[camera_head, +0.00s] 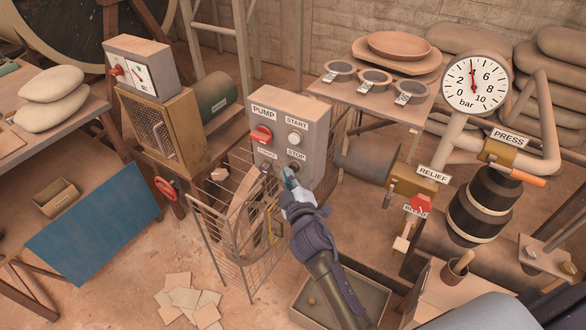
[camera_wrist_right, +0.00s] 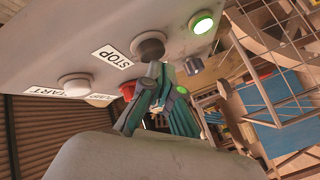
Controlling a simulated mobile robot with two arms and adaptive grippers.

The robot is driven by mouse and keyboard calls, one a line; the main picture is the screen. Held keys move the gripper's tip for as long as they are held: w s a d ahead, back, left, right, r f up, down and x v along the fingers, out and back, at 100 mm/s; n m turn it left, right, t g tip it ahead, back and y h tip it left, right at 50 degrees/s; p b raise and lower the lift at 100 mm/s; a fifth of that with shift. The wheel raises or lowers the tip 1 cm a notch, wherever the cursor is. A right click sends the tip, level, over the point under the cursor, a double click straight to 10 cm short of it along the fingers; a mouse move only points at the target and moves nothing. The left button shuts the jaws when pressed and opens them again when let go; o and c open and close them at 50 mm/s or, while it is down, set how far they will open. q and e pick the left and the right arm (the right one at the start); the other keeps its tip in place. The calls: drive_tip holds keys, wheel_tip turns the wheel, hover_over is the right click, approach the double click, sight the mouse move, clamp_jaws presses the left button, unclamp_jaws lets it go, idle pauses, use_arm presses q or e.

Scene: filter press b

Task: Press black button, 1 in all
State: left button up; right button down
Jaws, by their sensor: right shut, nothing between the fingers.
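The grey pump panel (camera_head: 315,125) stands in the middle of the head view. Its black button (camera_head: 294,166) is just under the STOP label; in the wrist view the black button (camera_wrist_right: 150,45) is beside that label. My right gripper (camera_head: 288,176) is shut and empty. Its fingertips (camera_wrist_right: 155,72) are right at the black button and overlap its edge in the wrist view; I cannot tell whether they touch it. My left gripper is in neither view.
The panel also has a red switch (camera_head: 262,135), a white START button (camera_head: 294,139) and a lit green lamp (camera_wrist_right: 202,22). A red-handled relief valve (camera_head: 420,203) and a pressure gauge (camera_head: 475,84) are at right.

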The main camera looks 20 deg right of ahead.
drive_tip(key=shift+w+d, duration=0.3)
drive_tip(key=shift+d, duration=0.15)
idle(0.6)
idle(0.4)
drive_tip(key=shift+s+a, duration=0.6)
drive_tip(key=shift+a, duration=0.15)
